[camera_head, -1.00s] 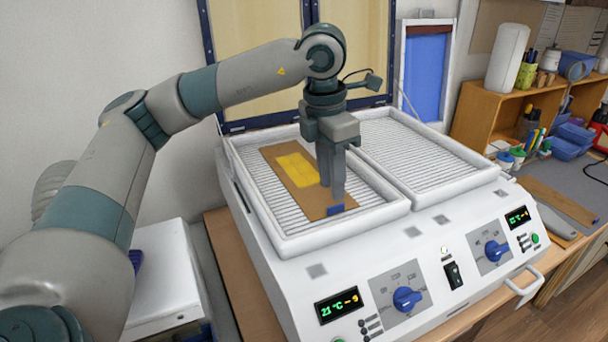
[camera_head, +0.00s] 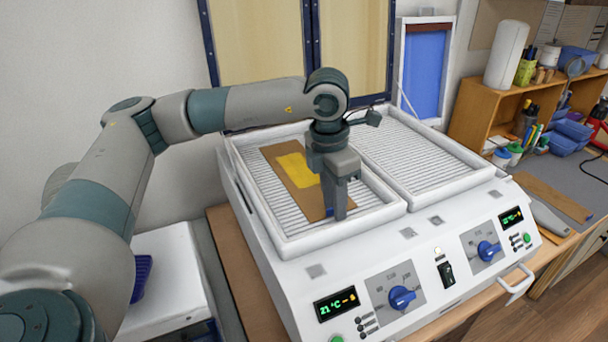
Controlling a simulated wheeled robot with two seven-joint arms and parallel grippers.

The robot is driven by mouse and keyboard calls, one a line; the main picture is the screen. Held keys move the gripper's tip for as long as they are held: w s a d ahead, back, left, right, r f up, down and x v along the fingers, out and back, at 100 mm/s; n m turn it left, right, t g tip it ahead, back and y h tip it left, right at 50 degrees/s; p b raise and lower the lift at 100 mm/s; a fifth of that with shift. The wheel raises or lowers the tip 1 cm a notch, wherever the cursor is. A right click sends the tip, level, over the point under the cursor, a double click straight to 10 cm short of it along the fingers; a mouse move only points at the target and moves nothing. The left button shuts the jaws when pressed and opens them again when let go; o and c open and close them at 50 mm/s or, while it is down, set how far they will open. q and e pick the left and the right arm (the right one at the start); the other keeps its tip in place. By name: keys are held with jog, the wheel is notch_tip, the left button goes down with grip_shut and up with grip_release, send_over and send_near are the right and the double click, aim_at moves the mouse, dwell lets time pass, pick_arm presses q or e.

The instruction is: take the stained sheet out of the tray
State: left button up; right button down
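The stained sheet (camera_head: 306,199) is a brown strip with a yellow patch (camera_head: 296,168) on it. It lies flat on the ribbed bed of the left tray (camera_head: 340,231), which has a raised white rim. A small bit of blue (camera_head: 328,212) shows at the sheet's near end, mostly hidden by my fingers. My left gripper (camera_head: 340,214) points down at that near end, inside the tray's front wall. Its fingers overlap in this view, so I cannot tell whether they are apart or gripping the sheet's end. My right gripper is out of view.
A second, empty ribbed tray (camera_head: 470,180) adjoins on the right. The machine's front panel (camera_head: 370,290) carries blue knobs and displays. A white box (camera_head: 165,285) stands at the left. Wooden shelves (camera_head: 470,110) with bottles and pots stand at the right.

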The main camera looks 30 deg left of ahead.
pick_arm(q)
grip_shut()
dwell(0.3)
